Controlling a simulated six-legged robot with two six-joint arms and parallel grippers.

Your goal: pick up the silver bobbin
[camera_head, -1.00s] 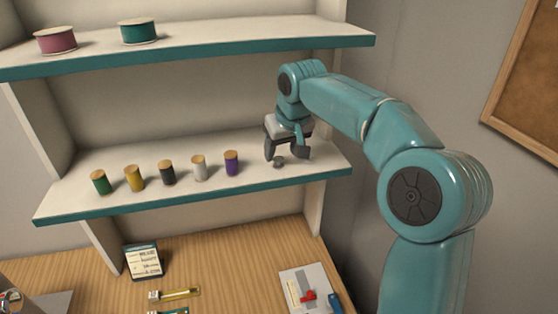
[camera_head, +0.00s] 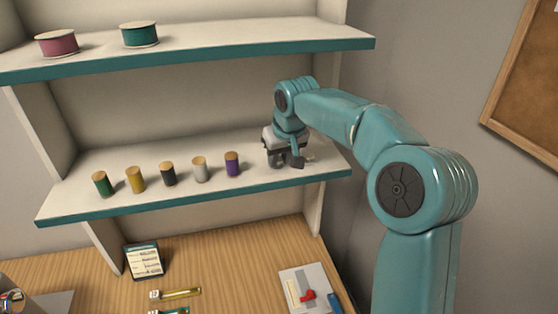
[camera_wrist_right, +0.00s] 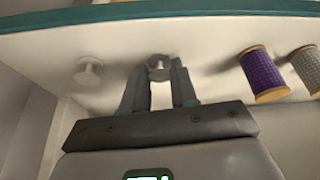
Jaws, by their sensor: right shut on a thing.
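The silver bobbin (camera_wrist_right: 159,67) sits between the fingertips of my right gripper in the right wrist view. My right gripper (camera_head: 285,163) is over the right part of the lower shelf (camera_head: 225,188) in the head view, and its fingers point down. It is shut on the bobbin, and its fingers hide most of the bobbin in the head view. The right gripper also shows in the right wrist view (camera_wrist_right: 160,84). I cannot tell whether the bobbin still touches the shelf. My left gripper is not in view.
Another pale bobbin (camera_wrist_right: 89,71) stands close beside the gripper in the wrist view. A purple spool (camera_head: 232,163) and several other thread spools stand in a row to the left. Ribbon spools (camera_head: 139,34) sit on the upper shelf. A wooden desk (camera_head: 225,265) lies below.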

